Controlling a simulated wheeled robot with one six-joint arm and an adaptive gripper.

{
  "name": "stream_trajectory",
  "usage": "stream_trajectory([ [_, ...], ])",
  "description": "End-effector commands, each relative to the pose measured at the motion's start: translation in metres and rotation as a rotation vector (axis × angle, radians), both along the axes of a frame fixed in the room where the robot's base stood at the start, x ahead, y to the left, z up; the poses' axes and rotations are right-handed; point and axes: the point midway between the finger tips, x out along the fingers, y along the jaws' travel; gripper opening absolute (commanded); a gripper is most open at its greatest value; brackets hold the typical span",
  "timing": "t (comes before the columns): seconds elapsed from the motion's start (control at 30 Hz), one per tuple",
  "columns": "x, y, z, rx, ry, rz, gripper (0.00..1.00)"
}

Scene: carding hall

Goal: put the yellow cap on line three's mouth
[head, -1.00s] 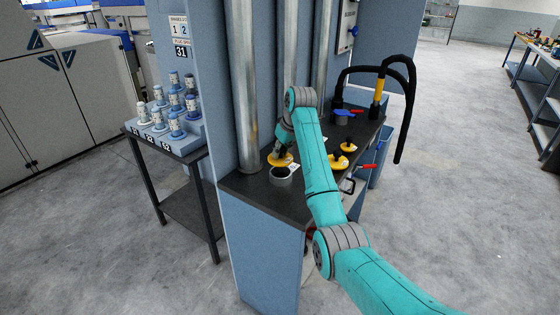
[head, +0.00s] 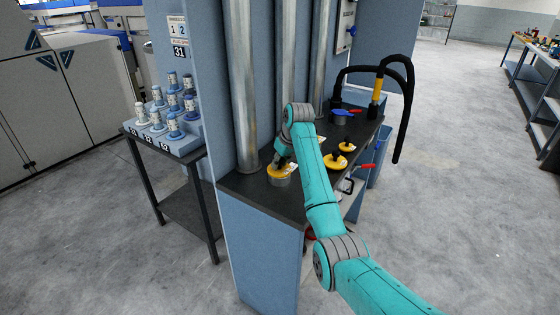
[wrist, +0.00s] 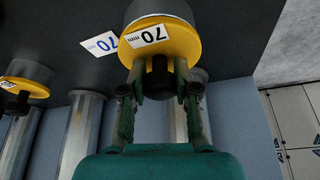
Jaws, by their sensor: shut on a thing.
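My gripper (head: 282,160) is shut on the black knob (wrist: 160,78) of a yellow cap (head: 279,171). The cap is marked 70 mm and also shows in the wrist view (wrist: 183,47). No line number is readable on this mouth.
Another yellow cap (head: 335,161) and a smaller one (head: 347,147) stand farther right on the dark bench (head: 240,184). Metal pipes (head: 243,90) rise close behind. A rack of bobbins (head: 176,146) stands left.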

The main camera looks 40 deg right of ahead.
Motion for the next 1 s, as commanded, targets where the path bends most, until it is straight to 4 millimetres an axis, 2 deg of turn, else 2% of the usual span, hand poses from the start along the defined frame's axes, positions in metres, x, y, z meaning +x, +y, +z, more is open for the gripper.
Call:
stream_trajectory([
  [0.13, 0.0, 0.0, -0.002, 0.0, -0.001, 0.0, 0.0],
  [0.17, 0.0, 0.0, -0.002, 0.0, 0.0, 0.0, 0.33],
  [0.2, 0.0, 0.0, -0.002, 0.0, 0.0, 0.0, 0.43],
  [0.27, 0.0, 0.0, -0.002, 0.0, 0.0, 0.0, 0.55],
  [0.67, 0.0, 0.0, 0.004, -0.001, -0.002, 0.0, 0.55],
  [0.87, -0.008, -0.001, 0.032, -0.002, -0.003, -0.001, 0.55],
  [1.0, -0.02, -0.002, 0.06, -0.003, -0.003, -0.001, 0.55],
])
